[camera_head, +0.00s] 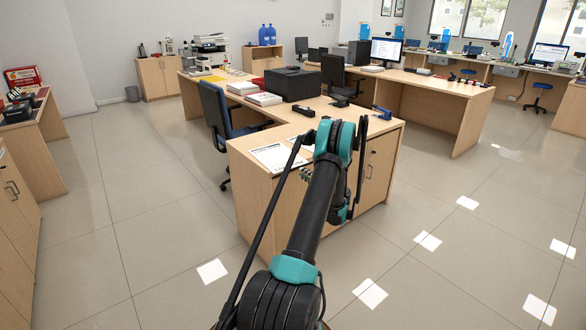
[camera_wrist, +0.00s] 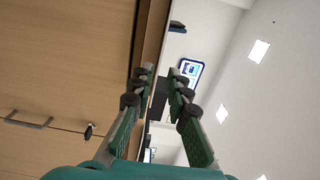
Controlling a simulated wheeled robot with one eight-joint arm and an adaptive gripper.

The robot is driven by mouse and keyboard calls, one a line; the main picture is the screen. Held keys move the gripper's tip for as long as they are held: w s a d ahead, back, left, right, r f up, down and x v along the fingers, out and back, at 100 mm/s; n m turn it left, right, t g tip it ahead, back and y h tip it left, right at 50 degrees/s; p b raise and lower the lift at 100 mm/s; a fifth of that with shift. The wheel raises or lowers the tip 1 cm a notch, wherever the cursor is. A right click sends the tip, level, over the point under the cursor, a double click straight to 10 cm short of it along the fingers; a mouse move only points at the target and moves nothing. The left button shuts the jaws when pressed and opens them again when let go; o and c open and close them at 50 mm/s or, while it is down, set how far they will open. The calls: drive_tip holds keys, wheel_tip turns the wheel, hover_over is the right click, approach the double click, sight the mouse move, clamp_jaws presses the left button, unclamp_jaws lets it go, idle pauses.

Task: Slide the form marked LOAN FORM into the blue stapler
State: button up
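A white printed sheet (camera_head: 278,157) lies flat on the near left of the counter top; its heading is too small to read. A blue stapler (camera_head: 381,113) stands on the same counter, to the right near the far edge. My gripper shows in the wrist view (camera_wrist: 160,73) with its two green fingers apart and nothing between them. Neither sheet nor stapler can be made out in the wrist view.
The counter (camera_head: 243,148) has cabinet doors, with handles in the wrist view (camera_wrist: 30,121). A small dark item (camera_head: 303,110) lies on top. A black printer (camera_head: 292,84) and paper trays (camera_head: 264,98) stand farther back. A blue office chair (camera_head: 216,115) stands left. The floor at right is clear.

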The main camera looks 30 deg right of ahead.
sight(295, 163)
drive_tip(key=shift+w+a, duration=0.15)
drive_tip(key=shift+w, duration=1.8)
drive_tip(key=shift+w+a, duration=0.15)
drive_tip(key=shift+w, duration=1.8)
drive_tip(key=shift+c, duration=1)
clamp_jaws()
drive_tip(key=shift+r, duration=1.25)
drive_tip(key=shift+s, duration=0.15)
